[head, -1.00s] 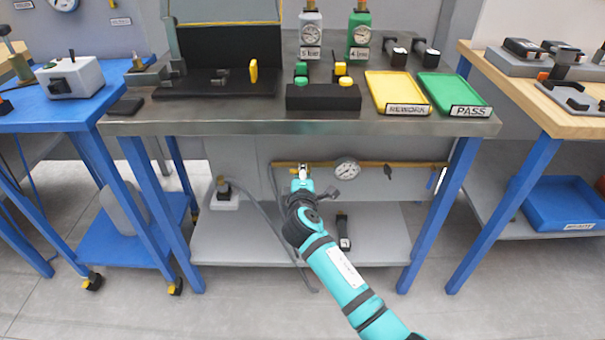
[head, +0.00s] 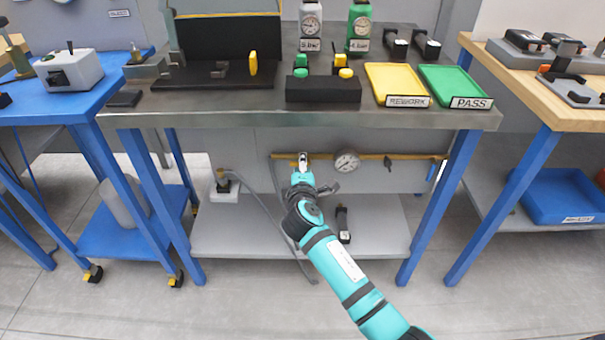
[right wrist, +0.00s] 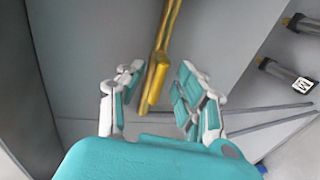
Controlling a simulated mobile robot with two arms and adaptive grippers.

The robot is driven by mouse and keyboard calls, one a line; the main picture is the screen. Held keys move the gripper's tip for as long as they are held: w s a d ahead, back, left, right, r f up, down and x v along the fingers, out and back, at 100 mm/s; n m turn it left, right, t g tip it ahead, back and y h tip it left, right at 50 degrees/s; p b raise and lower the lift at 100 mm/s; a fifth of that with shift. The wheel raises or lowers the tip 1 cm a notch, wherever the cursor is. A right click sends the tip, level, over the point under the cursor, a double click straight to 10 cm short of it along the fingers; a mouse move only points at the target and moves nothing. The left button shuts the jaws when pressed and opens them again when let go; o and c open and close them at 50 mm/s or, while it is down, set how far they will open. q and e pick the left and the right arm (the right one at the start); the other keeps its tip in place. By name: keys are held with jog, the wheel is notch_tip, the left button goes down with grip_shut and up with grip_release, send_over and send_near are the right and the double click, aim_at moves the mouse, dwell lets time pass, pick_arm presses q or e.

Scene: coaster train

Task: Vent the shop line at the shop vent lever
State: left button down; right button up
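The shop line, a yellow pipe (head: 325,156), runs along the grey panel under the steel bench, with a round gauge (head: 347,163) on it. My right gripper (head: 303,170) is up at the left part of this pipe, left of the gauge. In the right wrist view my right gripper (right wrist: 160,103) is open, and a yellow bar (right wrist: 156,85) ends between its two fingers, nearer the left one. I cannot tell whether this bar is the vent lever or whether a finger touches it. A small dark handle (head: 388,162) is on the pipe right of the gauge. My left gripper is not in view.
The steel bench top (head: 225,112) is above my right arm and carries a black button box (head: 323,91), a yellow tray (head: 397,84) and a green tray (head: 449,85). A grey hose (head: 262,205) hangs left of my arm. The lower shelf (head: 385,230) is mostly clear.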

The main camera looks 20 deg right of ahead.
jog(key=v, duration=1.1)
jog(key=shift+s, duration=0.25)
